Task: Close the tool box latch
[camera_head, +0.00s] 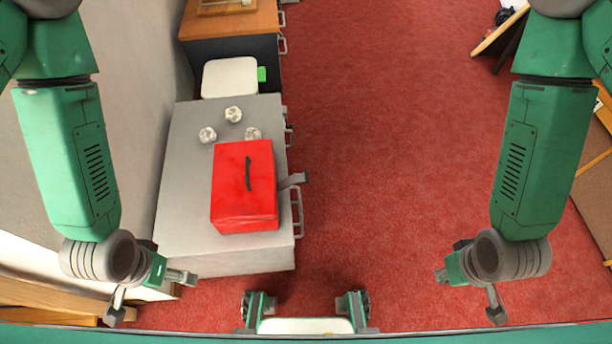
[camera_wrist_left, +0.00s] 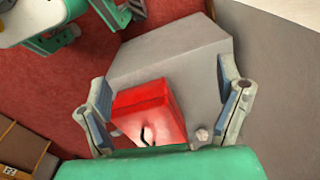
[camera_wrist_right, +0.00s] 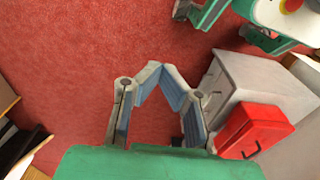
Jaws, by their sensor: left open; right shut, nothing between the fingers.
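The red tool box (camera_head: 230,195), with a dark handle on its lid (camera_head: 248,173), sits on a grey cabinet (camera_head: 180,215). Its lid looks closed. A grey latch-like piece (camera_head: 294,180) sticks out from its right side. My left gripper (camera_head: 150,290) is open and empty, left of and nearer than the box. In the left wrist view the tool box (camera_wrist_left: 148,103) shows beyond the spread fingers (camera_wrist_left: 162,75). My right gripper (camera_head: 468,292) is shut and empty, well right of the cabinet over the floor. The tool box (camera_wrist_right: 250,125) shows at the right in the right wrist view.
Three white lumpy objects (camera_head: 233,114) lie behind the box. A white pad (camera_head: 230,77) with a green piece (camera_head: 262,74) is farther back, before a wood-topped cabinet (camera_head: 225,24). Handles (camera_head: 297,212) project from the cabinet's right side. Red carpet (camera_head: 390,130) is open to the right.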

